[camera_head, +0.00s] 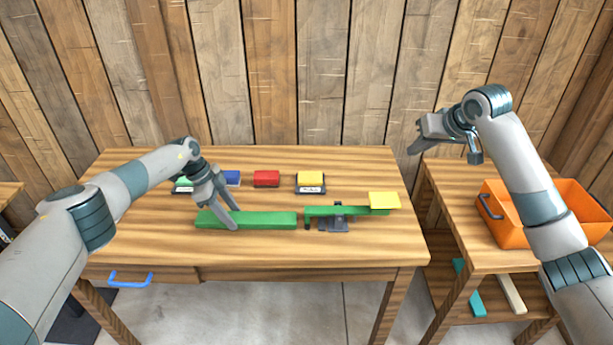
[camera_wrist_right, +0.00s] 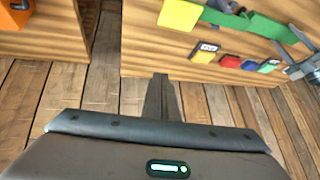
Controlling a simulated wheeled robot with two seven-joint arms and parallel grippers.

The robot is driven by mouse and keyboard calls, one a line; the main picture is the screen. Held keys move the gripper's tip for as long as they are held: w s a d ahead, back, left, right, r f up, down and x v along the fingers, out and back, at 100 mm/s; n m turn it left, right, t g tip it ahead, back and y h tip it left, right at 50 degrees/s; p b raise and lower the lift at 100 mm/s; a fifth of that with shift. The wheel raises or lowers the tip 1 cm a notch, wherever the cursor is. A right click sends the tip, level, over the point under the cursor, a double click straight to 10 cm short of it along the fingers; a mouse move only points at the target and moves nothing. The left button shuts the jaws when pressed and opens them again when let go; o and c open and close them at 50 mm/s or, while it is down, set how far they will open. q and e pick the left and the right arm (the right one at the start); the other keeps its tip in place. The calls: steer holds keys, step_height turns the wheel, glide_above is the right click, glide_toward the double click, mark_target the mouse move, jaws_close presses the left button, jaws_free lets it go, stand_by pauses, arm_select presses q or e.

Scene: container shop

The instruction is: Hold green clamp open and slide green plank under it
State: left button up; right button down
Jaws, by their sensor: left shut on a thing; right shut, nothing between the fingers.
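The long green plank (camera_head: 262,220) lies flat on the wooden table, its right end close to the clamp. My left gripper (camera_head: 232,222) is shut on the plank near its left part. The green clamp (camera_head: 322,211) is a green bar on a small dark base (camera_head: 333,225), just right of the plank. A yellow block (camera_head: 384,201) sits on the clamp bar's right end. I cannot tell how far the bar's left end is lifted. My right gripper (camera_head: 416,146) is shut and empty, raised beyond the table's right edge. Its shut fingers also show in the right wrist view (camera_wrist_right: 161,97).
Along the table's back are a red block (camera_head: 266,178), a blue block (camera_head: 232,178), a second yellow block (camera_head: 311,178) and a small green block (camera_head: 183,180). An orange crate (camera_head: 510,235) stands on the side table at right. A wooden wall closes the back.

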mark_target(256, 217)
steer(key=a+f+n, duration=0.1)
steer(key=f, duration=0.2)
steer(key=a+f+n, duration=0.2)
steer(key=f, duration=0.1)
steer(key=s+a+f+n+g, duration=0.1)
steer(key=a+f, duration=0.1)
steer(key=f, duration=0.1)
steer(key=shift+a+n, duration=0.25)
steer(key=shift+n, duration=0.15)
steer(key=shift+f, duration=0.2)
steer(key=shift+f, duration=1.6)
steer(key=shift+f, duration=0.2)
stand_by(0.9)
steer(key=shift+f, duration=0.3)
arm_select(q)
steer(key=shift+d, duration=0.1)
arm_select(e)
steer(key=shift+y, duration=0.3)
steer(key=shift+s+a+f, duration=0.1)
steer(key=shift+f, duration=2)
arm_select(q)
steer(key=shift+d, duration=0.25)
arm_select(e)
steer(key=shift+a, duration=0.1)
arm_select(q)
steer(key=shift+d, duration=2.7)
steer(key=shift+d, duration=0.2)
